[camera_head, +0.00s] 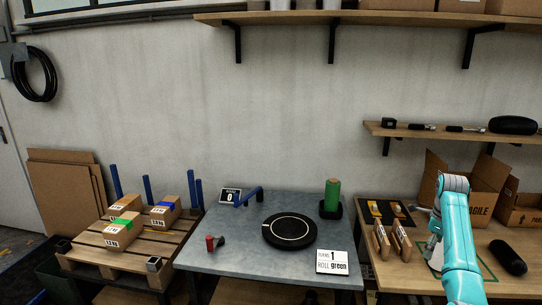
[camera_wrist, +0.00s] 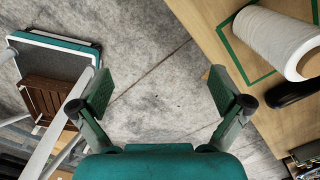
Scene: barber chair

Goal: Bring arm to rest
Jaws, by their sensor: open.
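My arm (camera_head: 457,235) is teal and reaches up over the right-hand wooden table in the head view. Its wrist is bent at the top, near the open cardboard box. My gripper (camera_wrist: 160,92) shows in the wrist view with its two fingers spread wide apart. Nothing is between the fingers, only grey floor behind them. In the head view the fingers are mostly hidden by the arm and cannot be made out clearly.
A black cylinder (camera_head: 508,257) lies to the arm's right. Cardboard boxes (camera_head: 485,180) stand behind. The grey table (camera_head: 240,262) holds a black turntable (camera_head: 289,231) and green roll (camera_head: 332,195).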

